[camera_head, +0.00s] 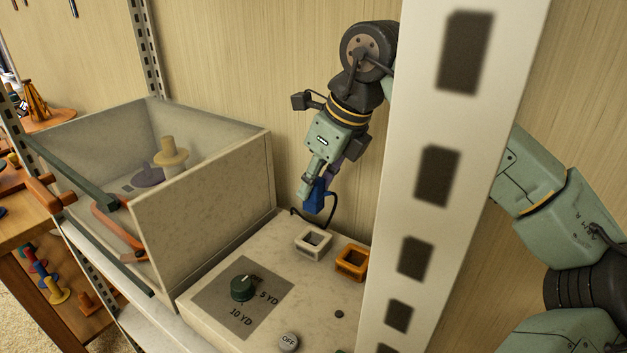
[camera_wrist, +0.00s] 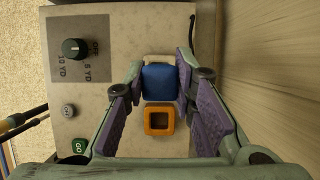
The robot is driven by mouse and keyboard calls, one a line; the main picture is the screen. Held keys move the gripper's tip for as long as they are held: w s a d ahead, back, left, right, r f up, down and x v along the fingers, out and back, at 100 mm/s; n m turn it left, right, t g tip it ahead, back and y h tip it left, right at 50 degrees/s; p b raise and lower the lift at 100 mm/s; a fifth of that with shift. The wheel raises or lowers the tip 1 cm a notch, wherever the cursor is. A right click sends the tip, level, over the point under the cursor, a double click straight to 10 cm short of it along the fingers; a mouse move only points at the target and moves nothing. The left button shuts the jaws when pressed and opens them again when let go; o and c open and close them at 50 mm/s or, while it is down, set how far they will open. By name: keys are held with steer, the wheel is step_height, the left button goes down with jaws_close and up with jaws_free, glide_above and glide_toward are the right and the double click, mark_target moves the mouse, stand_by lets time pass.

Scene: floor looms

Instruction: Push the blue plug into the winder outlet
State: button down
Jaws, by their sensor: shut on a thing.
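My gripper (camera_head: 318,182) is shut on the blue plug (camera_head: 316,198) and holds it in the air above the winder's top. In the wrist view, the blue plug (camera_wrist: 160,84) sits between the purple finger pads of my gripper (camera_wrist: 160,76). A dark cord hangs from the plug. Below the plug are two square sockets: a white one (camera_head: 313,241) and an orange one (camera_head: 352,262). In the wrist view, the plug covers most of the white socket (camera_wrist: 160,59); the orange socket (camera_wrist: 159,121) is uncovered. No label shows which is the winder outlet.
The winder's panel has a dark green dial (camera_head: 242,288) and an OFF button (camera_head: 288,341); a green GO button (camera_wrist: 79,145) shows in the wrist view. A perforated white post (camera_head: 450,150) stands at right; a wooden wall is behind.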

mark_target(319, 211)
steer(key=shift+f+b, duration=2.15)
steer(key=shift+f, duration=0.65)
steer(key=shift+f+b, duration=1.65)
steer(key=c, duration=1.2)
jaws_free()
steer(key=shift+c, duration=0.2)
steer(key=shift+r, duration=0.15)
steer(key=v, duration=1.1)
steer(key=shift+r, duration=0.4)
steer(key=shift+s+d, duration=0.1)
